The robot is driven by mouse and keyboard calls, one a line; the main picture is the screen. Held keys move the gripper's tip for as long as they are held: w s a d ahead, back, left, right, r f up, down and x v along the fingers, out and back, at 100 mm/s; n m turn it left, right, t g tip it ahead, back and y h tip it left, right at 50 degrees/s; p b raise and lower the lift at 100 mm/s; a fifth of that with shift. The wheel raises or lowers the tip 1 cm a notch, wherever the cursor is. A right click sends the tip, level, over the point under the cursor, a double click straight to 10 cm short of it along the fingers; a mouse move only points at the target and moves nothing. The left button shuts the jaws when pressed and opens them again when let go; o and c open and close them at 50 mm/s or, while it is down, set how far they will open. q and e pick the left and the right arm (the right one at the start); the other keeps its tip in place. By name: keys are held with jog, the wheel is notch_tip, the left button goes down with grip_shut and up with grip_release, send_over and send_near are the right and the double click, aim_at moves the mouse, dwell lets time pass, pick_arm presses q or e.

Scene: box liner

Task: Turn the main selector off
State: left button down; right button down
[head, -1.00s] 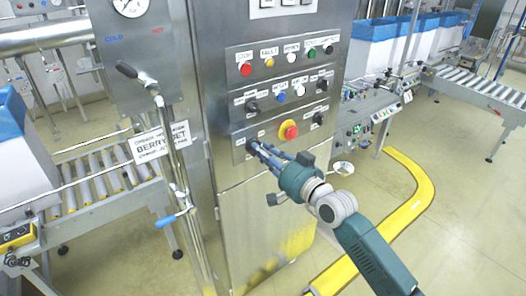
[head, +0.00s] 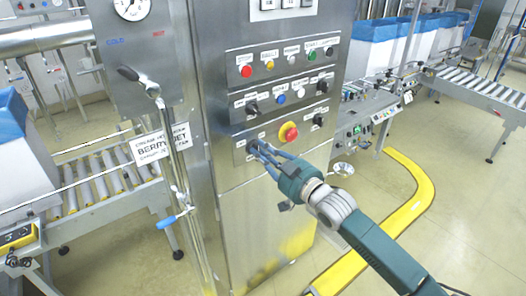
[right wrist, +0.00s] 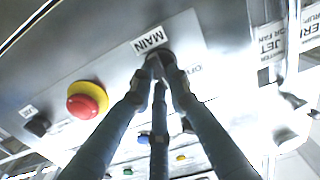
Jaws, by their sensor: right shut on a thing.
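The main selector is a dark knob (right wrist: 157,60) beside the white "MAIN" label (right wrist: 149,41) in the right wrist view. It sits at the lower left of the grey cabinet's control panel, and the fingers hide most of it in the head view. My right gripper (head: 257,148) reaches it from the lower right. In the right wrist view its blue-grey fingers (right wrist: 160,72) close around the knob. The knob's exact pointing direction is hidden by the fingers. My left gripper is not in view.
A red emergency button on a yellow collar (head: 289,132) is close right of the gripper, with a black selector (head: 318,120) beyond it. More knobs and coloured buttons sit above. A steel pipe with a blue-handled valve (head: 172,219) stands left. A yellow floor rail (head: 413,180) curves at right.

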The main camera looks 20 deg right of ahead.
jog(key=n, duration=0.4)
jog(key=shift+a+n, duration=0.1)
jog(key=shift+n, duration=0.2)
jog(key=shift+s+a+n+p, duration=0.1)
jog(key=shift+n+p, duration=0.25)
jog(key=shift+n, duration=1.55)
jog(key=c, duration=1.7)
grip_release()
jog(key=shift+o, duration=0.2)
jog(key=v, duration=1.2)
jog(key=shift+r, duration=0.1)
